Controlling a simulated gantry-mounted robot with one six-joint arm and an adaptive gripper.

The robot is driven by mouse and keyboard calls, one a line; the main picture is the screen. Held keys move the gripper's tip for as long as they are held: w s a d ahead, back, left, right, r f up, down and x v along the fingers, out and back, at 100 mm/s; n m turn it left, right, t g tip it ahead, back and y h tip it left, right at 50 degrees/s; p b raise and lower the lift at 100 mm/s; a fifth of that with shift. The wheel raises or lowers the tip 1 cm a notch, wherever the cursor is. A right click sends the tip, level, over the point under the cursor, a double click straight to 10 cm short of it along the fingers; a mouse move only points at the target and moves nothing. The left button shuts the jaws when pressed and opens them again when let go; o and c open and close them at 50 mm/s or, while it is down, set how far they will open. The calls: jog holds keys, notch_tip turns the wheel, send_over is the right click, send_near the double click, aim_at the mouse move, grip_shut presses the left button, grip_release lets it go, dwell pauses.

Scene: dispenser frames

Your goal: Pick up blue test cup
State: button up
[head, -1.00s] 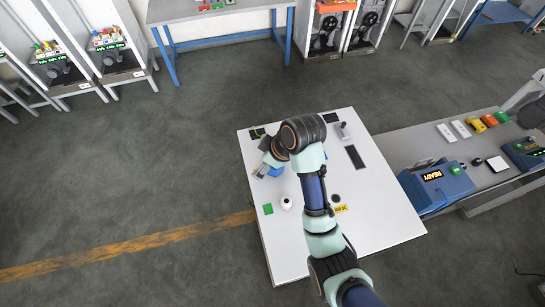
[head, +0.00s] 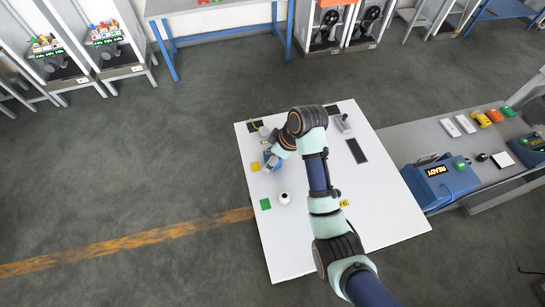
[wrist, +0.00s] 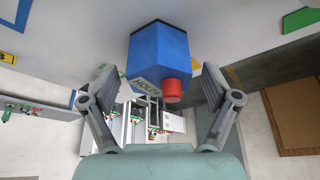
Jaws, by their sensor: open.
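The blue test cup (wrist: 158,50) is a blue, many-sided body with a pale lettered band and a red round part (wrist: 172,89) at its near side. In the wrist view it lies between the two fingers of my gripper (wrist: 158,78), which are spread with a visible gap on each side. In the head view only a bit of blue (head: 267,156) shows beside my gripper (head: 270,162), at the upper left of the white table (head: 375,215). My wrist hides most of the cup there.
A yellow square (head: 255,167) lies just left of my gripper. A grey device (head: 342,123) stands at the table's far side. A blue READY box (head: 438,182) stands on the right bench.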

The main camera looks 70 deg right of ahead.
jog(key=shift+w+f, duration=0.1)
jog(key=shift+f, duration=0.1)
jog(key=c, duration=1.5)
jog(key=shift+o, duration=0.2)
notch_tip(320, 180, up, 10)
jog(key=p, duration=0.4)
jog(key=shift+r, duration=0.15)
